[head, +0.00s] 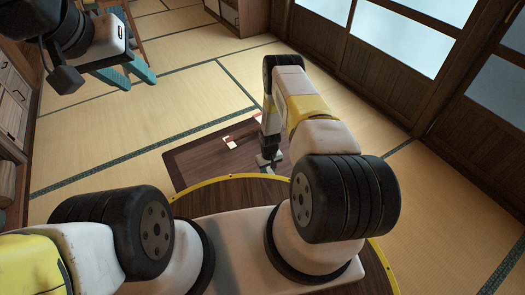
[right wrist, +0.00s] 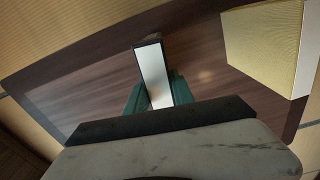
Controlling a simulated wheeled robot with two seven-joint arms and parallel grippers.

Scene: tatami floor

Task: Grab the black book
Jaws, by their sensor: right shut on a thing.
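A book with white page edges and a thin dark cover edge, which I take as the black book (right wrist: 154,76), stands between the green fingers of my right gripper (right wrist: 158,92) in the right wrist view. The gripper is shut on it. In the head view my right gripper (head: 269,160) is low over the dark wooden table, and the book cannot be made out there. My left gripper (head: 127,74) is at the upper left, open and empty, with its teal fingers apart, far from the table.
The low dark table (head: 195,160) stands on the tatami floor. A small red and white thing (head: 230,141) lies on it. A pale yellow block-like thing (right wrist: 262,45) is right of the held book in the wrist view. Wooden drawers (head: 12,100) line the left; sliding doors (head: 400,70) line the right.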

